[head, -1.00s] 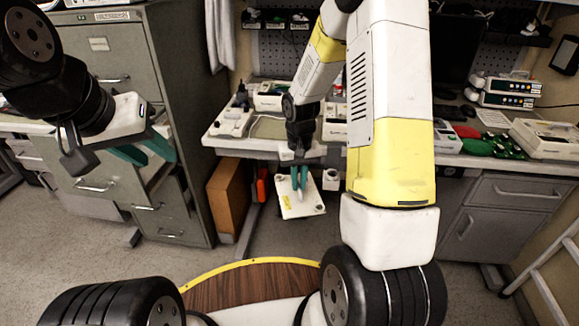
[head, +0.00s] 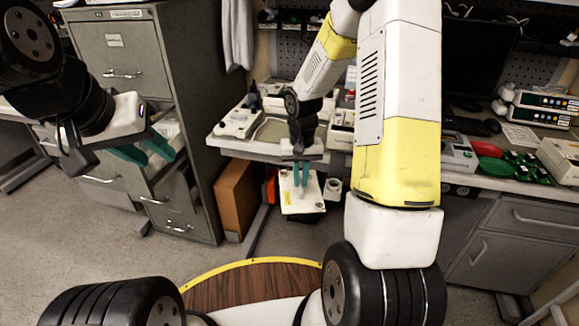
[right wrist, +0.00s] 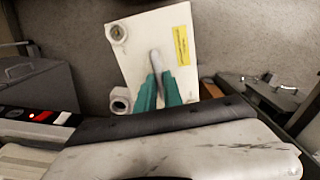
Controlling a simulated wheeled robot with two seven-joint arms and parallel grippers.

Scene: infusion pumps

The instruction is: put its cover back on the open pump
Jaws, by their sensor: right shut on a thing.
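My right gripper (head: 302,176) is shut on a white cover (head: 299,205) with a yellow label, seen below the bench's front edge. In the right wrist view the green fingertips (right wrist: 158,88) close on a grey raised part of the cover (right wrist: 150,42). My left gripper (head: 143,152) is open and empty, in front of the filing cabinet. White pump housings stand on the bench, one at its left end (head: 238,122). I cannot tell which one is the open pump, as my right arm hides part of the bench.
The bench (head: 228,146) also bears a shallow tray (head: 270,131). A white cup-like ring (head: 333,187) is beside the cover. The filing cabinet (head: 205,120) stands left, with a drawer pulled out. Stacked pumps (head: 540,105) and red and green items (head: 510,160) lie right. Floor shows in front.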

